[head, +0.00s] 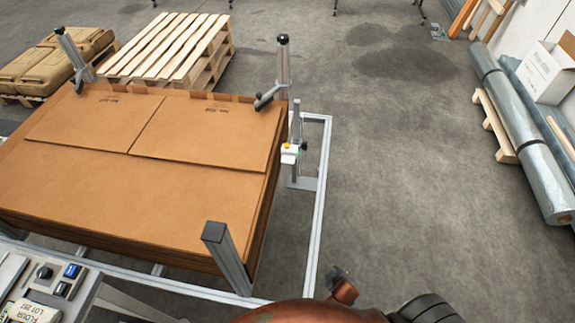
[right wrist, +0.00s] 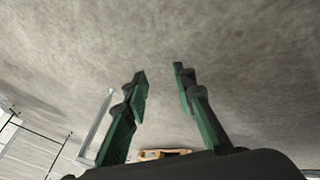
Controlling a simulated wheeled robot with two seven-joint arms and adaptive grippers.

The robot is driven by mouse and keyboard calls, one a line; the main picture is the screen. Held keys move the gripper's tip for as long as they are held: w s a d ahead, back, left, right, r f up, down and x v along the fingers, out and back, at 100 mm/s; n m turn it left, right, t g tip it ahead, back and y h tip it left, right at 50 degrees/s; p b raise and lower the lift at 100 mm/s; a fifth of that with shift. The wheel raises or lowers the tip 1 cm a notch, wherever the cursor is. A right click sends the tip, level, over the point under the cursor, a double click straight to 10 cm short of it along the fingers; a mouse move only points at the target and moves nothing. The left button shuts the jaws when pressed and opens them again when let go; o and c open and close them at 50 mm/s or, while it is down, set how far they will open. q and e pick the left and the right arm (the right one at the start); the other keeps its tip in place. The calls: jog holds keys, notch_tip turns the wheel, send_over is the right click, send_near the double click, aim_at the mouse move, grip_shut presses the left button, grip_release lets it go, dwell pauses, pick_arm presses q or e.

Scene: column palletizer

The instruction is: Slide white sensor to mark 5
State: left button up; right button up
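The white sensor (head: 289,154), a small box with an orange-yellow top, sits on an upright metal post (head: 296,125) at the right side of the stack of brown cardboard sheets (head: 160,210). Scale marks on the post are too small to read, so I cannot tell which mark the sensor is at. My right gripper (right wrist: 160,82) is open, with its two dark green fingers apart and nothing between them, over the grey floor. In the head view it shows only partly near the bottom edge, well below the sensor and apart from it. My left gripper is not in view.
A metal frame (head: 317,215) runs around the stack, with corner posts (head: 225,256) standing up. A wooden pallet (head: 165,48) is behind it. Wrapped rolls (head: 520,135) and a white carton (head: 545,72) lie at the right. The floor between is clear.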

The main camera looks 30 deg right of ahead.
jog(key=w+d+r+t+h+b, duration=0.15)
jog(key=w+d+r, duration=0.25)
jog(key=w+r, duration=0.6)
jog(key=n+t+b, duration=0.1)
jog(key=n+t, duration=0.9)
jog(key=n, duration=0.1)
send_near(289, 163)
jog(key=w+f, duration=0.1)
jog(key=w, duration=0.1)
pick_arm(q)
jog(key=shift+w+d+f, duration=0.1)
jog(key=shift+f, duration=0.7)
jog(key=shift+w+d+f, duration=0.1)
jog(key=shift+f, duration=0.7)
pick_arm(e)
jog(key=shift+r+x, duration=0.2)
jog(key=shift+x, duration=3.85)
jog(key=shift+d, duration=0.2)
jog(key=shift+c, duration=0.4)
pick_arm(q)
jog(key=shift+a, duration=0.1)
pick_arm(e)
grip_shut()
